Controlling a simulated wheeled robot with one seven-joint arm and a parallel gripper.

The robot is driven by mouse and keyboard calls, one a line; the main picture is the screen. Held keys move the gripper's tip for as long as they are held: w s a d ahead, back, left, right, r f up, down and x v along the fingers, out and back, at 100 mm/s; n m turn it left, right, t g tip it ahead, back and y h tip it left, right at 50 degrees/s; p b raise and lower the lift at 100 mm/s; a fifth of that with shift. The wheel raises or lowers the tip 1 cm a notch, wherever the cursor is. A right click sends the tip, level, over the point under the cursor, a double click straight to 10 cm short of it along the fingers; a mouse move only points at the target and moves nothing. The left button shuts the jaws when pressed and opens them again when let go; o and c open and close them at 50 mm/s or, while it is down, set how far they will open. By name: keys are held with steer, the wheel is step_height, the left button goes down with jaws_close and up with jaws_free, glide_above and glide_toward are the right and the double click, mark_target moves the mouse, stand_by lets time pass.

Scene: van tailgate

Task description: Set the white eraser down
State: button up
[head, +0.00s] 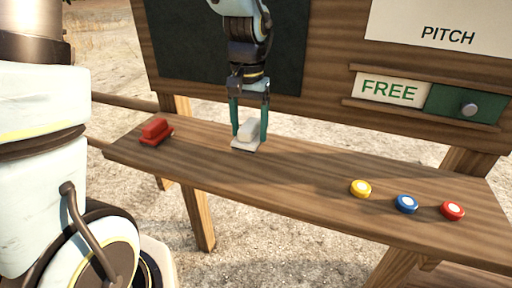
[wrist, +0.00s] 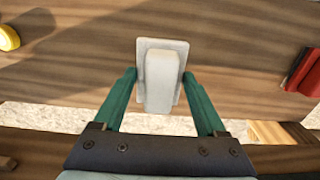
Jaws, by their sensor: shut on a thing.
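The white eraser (head: 246,137) has a flat pale base and a narrower raised grip on top. It is upright, low over the wooden shelf or resting on it; I cannot tell whether it touches. My gripper (head: 249,137) comes down from above with its two green fingers on either side of the eraser's grip. In the wrist view the eraser (wrist: 161,82) lies between the fingertips (wrist: 160,78), and the wooden shelf (wrist: 80,75) is behind it. The gripper is shut on the eraser.
A red eraser (head: 156,131) sits at the shelf's left end. Yellow (head: 361,188), blue (head: 406,203) and red (head: 452,210) round pieces lie on the right. The shelf (head: 300,178) is clear between. A dark board (head: 190,45) and a FREE sign (head: 390,90) stand behind.

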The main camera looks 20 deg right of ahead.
mark_target(249, 124)
steer(key=shift+f+p, duration=0.4)
steer(key=shift+f, duration=2.25)
steer(key=o, duration=1.1)
steer(key=shift+o, duration=0.2)
step_height(249, 124, up, 12)
steer(key=shift+r+b, duration=0.1)
steer(key=shift+b, duration=0.65)
steer(key=w+a+f+n, duration=0.1)
steer(key=a+f+n, duration=0.2)
steer(key=a, duration=1)
steer(key=a+f+n+t, duration=0.1)
steer(key=a+f+n, duration=0.3)
steer(key=a, duration=0.9)
steer(key=shift+w+f+t, duration=0.3)
steer(key=shift+w+f, duration=0.1)
steer(key=shift+f, duration=0.55)
